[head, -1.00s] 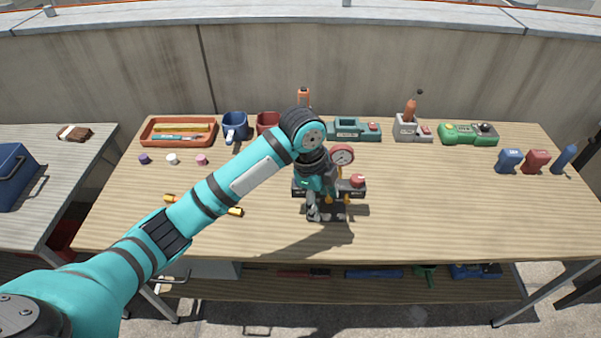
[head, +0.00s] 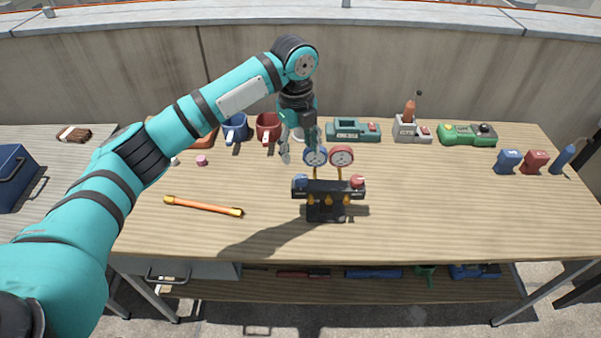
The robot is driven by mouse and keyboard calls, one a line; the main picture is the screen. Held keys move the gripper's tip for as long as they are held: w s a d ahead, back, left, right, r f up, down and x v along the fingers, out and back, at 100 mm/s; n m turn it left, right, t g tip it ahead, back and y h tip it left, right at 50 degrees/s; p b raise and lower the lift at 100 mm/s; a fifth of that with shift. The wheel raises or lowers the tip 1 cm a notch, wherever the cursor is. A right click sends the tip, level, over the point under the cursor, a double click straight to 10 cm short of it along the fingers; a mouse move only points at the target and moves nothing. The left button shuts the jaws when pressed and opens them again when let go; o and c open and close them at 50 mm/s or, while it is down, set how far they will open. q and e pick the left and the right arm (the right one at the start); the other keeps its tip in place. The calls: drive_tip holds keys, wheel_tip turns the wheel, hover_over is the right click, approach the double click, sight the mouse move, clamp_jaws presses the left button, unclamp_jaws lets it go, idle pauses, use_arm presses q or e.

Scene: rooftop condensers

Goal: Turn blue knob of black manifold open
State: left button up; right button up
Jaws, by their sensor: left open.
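The black manifold (head: 328,188) stands upright near the middle of the workbench. It carries a blue-rimmed gauge (head: 315,156) and a red-rimmed gauge (head: 342,155) on top. The blue knob (head: 299,181) is at its left end and the red knob (head: 357,181) at its right end. My left gripper (head: 298,152) is open and empty, pointing down above and behind the blue knob, clear of it. One finger overlaps the edge of the blue gauge in the picture; I cannot tell whether they touch. My right gripper is not in view.
An orange-and-yellow bar (head: 203,206) lies left of the manifold. The bench's front right is clear.

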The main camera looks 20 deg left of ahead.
sight(301, 178)
use_arm(q)
wheel_tip(301, 178, down, 10)
drive_tip(key=shift+w+d+r+p, duration=0.15)
drive_tip(key=shift+r+p, duration=0.1)
drive_tip(key=shift+p, duration=0.15)
drive_tip(key=shift+c, duration=0.4)
drive_tip(key=c, duration=1.1)
drive_tip(key=shift+o, duration=0.2)
drive_tip(key=shift+r+n+p, duration=0.15)
drive_tip(key=shift+n+p, duration=0.15)
drive_tip(key=shift+p, duration=0.35)
drive_tip(key=n+p, duration=0.6)
drive_tip(key=p, duration=0.1)
drive_tip(key=shift+d+r, duration=0.1)
drive_tip(key=shift+r, duration=0.05)
drive_tip(key=n+p, duration=0.4)
drive_tip(key=n, duration=0.1)
drive_tip(key=shift+f+n+y+p, duration=0.15)
drive_tip(key=shift+n+p, duration=0.5)
drive_tip(key=shift+n, duration=0.35)
drive_tip(key=shift+f+n+y+p, duration=0.15)
drive_tip(key=shift+n+p, duration=0.45)
drive_tip(key=shift+n, duration=0.4)
drive_tip(key=shift+r, duration=0.1)
